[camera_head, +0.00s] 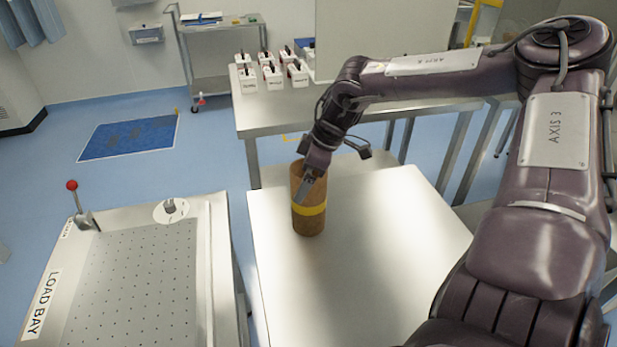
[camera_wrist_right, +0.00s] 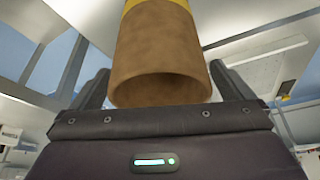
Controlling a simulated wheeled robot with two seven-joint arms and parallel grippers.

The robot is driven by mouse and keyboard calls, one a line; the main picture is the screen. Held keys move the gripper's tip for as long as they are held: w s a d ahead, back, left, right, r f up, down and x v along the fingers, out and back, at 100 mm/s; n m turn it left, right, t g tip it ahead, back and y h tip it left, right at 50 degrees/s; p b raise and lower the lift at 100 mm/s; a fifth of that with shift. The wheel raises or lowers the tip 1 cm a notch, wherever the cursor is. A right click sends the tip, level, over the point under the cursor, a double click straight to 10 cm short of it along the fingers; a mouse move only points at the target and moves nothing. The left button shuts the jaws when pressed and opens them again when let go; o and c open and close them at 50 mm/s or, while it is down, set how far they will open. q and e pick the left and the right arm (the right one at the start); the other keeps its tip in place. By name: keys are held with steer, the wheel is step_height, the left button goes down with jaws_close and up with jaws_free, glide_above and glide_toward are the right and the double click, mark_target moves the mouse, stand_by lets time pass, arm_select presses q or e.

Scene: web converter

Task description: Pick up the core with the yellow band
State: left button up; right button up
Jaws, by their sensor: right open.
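The brown cardboard core with a yellow band (camera_head: 310,222) stands upright on the bare metal table near its back left corner. My right gripper (camera_head: 308,184) is at its top end, pointing down, with one finger showing in front of the core's upper part. In the right wrist view, the core (camera_wrist_right: 160,55) rises between the two fingers of the open gripper (camera_wrist_right: 161,86), its hollow end towards the palm. Whether either finger touches it, I cannot tell. My left gripper is not in view.
The metal table (camera_head: 365,285) is otherwise clear. A perforated plate marked LOAD BAY (camera_head: 135,285) lies to the left across a gap. A rear table (camera_head: 300,118) carries several white boxes (camera_head: 270,74). A blue mat (camera_head: 130,137) lies on the floor.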

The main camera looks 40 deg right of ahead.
steer(key=c, duration=1.2)
steer(key=shift+c, duration=0.8)
steer(key=shift+r, duration=0.15)
